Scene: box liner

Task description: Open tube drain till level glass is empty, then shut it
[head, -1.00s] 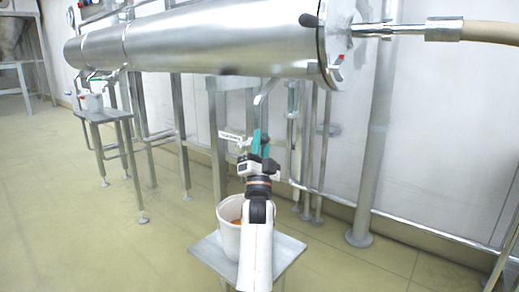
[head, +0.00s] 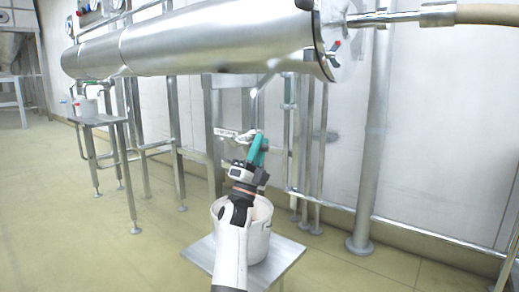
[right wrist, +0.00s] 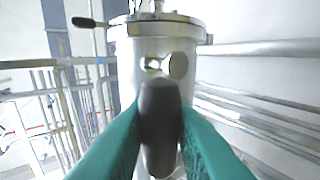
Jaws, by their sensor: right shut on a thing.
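The handle's valve is mostly hidden by the gripper in the head view. A white bucket (head: 256,246) stands behind my right forearm, below the gripper; its contents are mostly hidden. I cannot make out the level glass or its level. My left gripper is out of view.
The bucket stands on a small metal stand (head: 285,262). Steel legs and pipes stand behind the gripper, with a thick post (head: 372,150) at right. A hose (head: 487,13) joins the tube's end. Another stand (head: 100,120) is at left.

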